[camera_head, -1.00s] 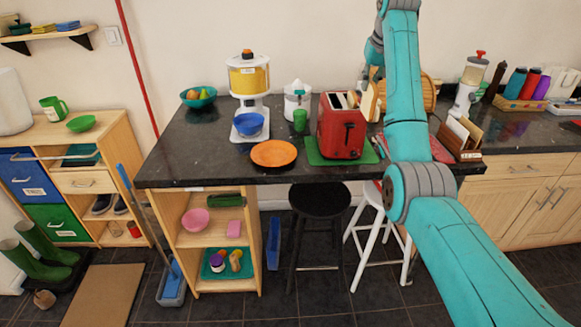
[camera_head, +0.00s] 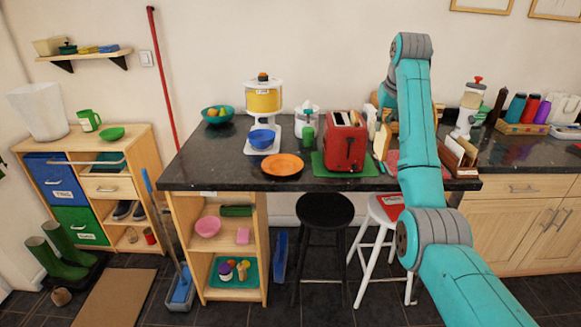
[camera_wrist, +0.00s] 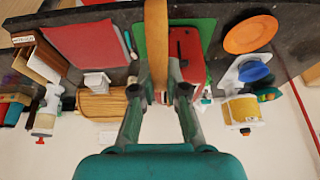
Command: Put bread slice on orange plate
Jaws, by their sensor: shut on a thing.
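The bread slice (camera_wrist: 155,35) shows edge-on in the wrist view, a tan upright strip between the fingers of my gripper (camera_wrist: 158,88). My gripper is shut on it. In the head view a pale slice (camera_head: 381,141), apparently the held one, shows just right of the red toaster; my arm hides most of the gripper. The orange plate (camera_head: 282,165) lies flat and empty on the dark counter, left of the toaster. It also shows at the upper right of the wrist view (camera_wrist: 250,34).
The red toaster (camera_head: 345,145) on a green mat (camera_head: 320,167) stands between slice and plate. A blue bowl (camera_head: 262,139) sits behind the plate, under a yellow dispenser (camera_head: 263,100). A green cup (camera_head: 307,137) and white juicer (camera_head: 306,115) stand nearby. Counter left of the plate is clear.

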